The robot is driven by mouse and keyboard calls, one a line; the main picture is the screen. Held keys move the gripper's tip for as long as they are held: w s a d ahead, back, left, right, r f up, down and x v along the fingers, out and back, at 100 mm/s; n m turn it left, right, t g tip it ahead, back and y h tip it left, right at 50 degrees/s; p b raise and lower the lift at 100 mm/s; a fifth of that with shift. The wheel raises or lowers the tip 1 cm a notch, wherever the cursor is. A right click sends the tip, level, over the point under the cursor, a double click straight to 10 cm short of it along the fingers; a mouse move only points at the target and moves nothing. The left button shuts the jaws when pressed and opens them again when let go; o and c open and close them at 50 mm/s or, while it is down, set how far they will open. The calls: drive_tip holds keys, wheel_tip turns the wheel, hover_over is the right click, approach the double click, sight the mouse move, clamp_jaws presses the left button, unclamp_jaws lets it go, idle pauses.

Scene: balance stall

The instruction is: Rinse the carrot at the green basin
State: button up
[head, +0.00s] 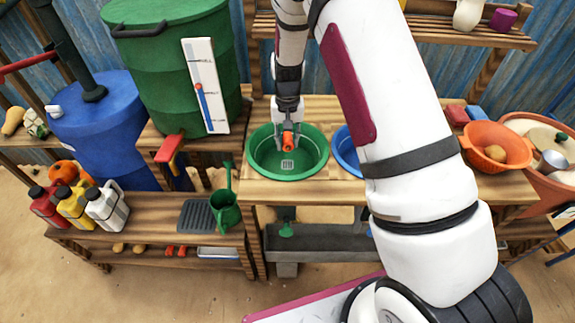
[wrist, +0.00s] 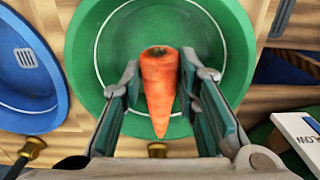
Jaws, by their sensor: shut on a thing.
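The orange carrot (wrist: 159,88) is held between the two fingers of my gripper (wrist: 160,100), its broad end pointing away from the wrist camera. In the head view the carrot (head: 289,142) shows as a small orange piece at the tip of my gripper (head: 289,132). My gripper points down over the green basin (head: 318,170), and the carrot appears over or inside its bowl. I cannot tell whether it touches the basin. The basin also fills the wrist view behind the carrot (wrist: 85,65). Its grated drain shows in the head view. I see no water in it.
A blue basin (head: 343,150) sits to the right, mostly hidden by my arm. A green barrel (head: 178,75) with a red tap (head: 169,147) stands at left. A green watering can (head: 224,208) is on the lower bench. An orange colander (head: 497,143) stands at right.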

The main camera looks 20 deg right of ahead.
idle(0.3)
drive_tip(key=shift+r+p, duration=0.5)
drive_tip(key=shift+r, duration=1.5)
drive_tip(key=shift+s, duration=0.1)
